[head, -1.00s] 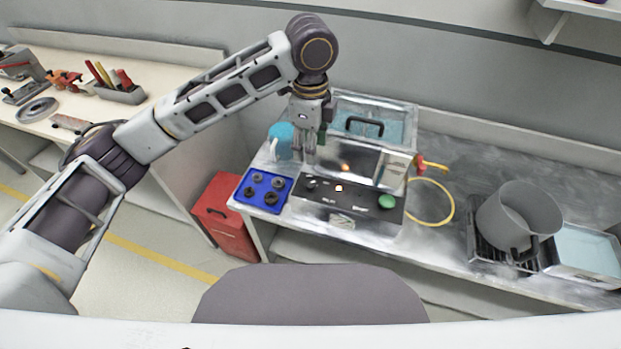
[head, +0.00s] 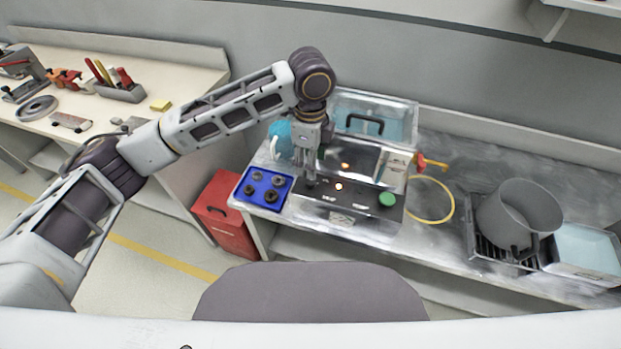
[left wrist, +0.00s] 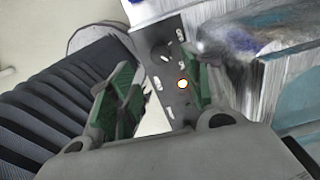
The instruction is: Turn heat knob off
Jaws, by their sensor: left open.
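The heat knob (left wrist: 160,52) is a black round knob with a white mark on the dark control panel (left wrist: 175,98) in the left wrist view. A lit orange-white lamp (left wrist: 182,84) sits near it. In the head view, the panel (head: 365,210) is on the front of the metal machine, and the lamp (head: 339,186) glows there. My left gripper (head: 310,178) points down at the panel's left end and hides the knob there. It is open, and its green-padded fingers (left wrist: 160,88) stand apart with the knob beyond them. I cannot tell whether they touch it. My right gripper is not in view.
A green button (head: 387,199) is at the panel's right end. A blue tray (head: 240,197) of black round parts and a light-blue jug (head: 281,133) stand left of the machine. A yellow hose (head: 452,207) and a grey pot (head: 515,215) are to the right.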

